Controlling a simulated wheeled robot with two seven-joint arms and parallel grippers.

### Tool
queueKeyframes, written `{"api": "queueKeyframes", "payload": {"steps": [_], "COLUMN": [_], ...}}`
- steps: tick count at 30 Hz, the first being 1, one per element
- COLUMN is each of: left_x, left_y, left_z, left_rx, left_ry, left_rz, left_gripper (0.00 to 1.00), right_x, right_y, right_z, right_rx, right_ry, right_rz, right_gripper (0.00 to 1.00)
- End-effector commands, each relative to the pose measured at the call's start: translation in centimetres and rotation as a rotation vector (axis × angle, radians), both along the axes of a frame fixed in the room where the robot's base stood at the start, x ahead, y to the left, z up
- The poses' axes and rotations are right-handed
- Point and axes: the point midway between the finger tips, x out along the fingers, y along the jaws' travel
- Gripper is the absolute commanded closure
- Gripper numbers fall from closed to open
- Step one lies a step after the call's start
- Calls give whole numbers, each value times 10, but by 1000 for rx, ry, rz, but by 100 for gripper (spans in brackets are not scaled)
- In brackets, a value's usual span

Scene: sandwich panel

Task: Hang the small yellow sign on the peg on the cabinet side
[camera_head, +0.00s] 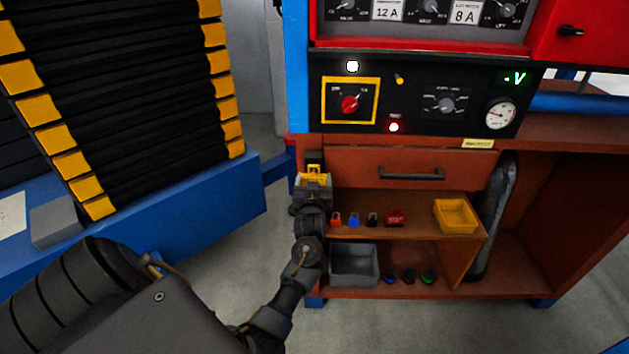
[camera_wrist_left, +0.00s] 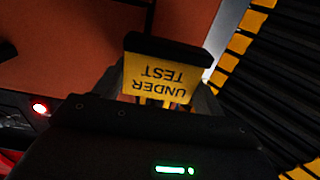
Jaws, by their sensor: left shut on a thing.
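The small yellow sign (camera_wrist_left: 157,82) reads "UNDER TEST", upside down in the left wrist view, with a black strip along its upper edge there. My left gripper (camera_head: 313,180) is shut on the sign, whose yellow part (camera_head: 314,170) also shows at the gripper's tip in the head view. Both are at the left front corner of the red-brown cabinet (camera_head: 350,165), beside the drawer. In the left wrist view the fingers (camera_wrist_left: 155,100) are partly hidden behind the sign and the wrist housing. I cannot make out the peg in either view. My right gripper is not in view.
A control panel (camera_head: 430,122) with a lit red lamp is above the drawer (camera_head: 350,170). Shelves below hold small padlock-like items, a yellow bin (camera_head: 455,216) and a grey bin (camera_head: 354,265). A blue-framed machine with black bellows (camera_head: 150,90) stands left, across a floor gap.

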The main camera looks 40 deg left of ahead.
Motion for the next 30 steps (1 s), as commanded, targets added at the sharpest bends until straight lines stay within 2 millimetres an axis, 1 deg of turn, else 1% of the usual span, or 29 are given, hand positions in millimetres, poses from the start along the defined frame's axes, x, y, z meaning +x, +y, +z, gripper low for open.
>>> {"api": "queueKeyframes", "payload": {"steps": [3,4,9,17,20,23,30], "left_x": [0,0,0,-1,-5,-16,-55], "left_y": [0,0,0,0,-4,-13,-42], "left_z": [0,0,0,0,-1,-3,-3], "left_rx": [0,0,0,-1,-1,-2,-3], "left_ry": [0,0,0,1,1,1,0], "left_rz": [0,0,0,0,-1,-1,0], "left_gripper": [52,26,4,4,4,4,4], "right_x": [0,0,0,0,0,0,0], "right_y": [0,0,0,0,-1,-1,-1], "right_z": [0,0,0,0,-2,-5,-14], "right_rx": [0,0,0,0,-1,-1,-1], "right_ry": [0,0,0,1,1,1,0], "right_rz": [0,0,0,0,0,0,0], "right_gripper": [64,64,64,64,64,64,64]}}
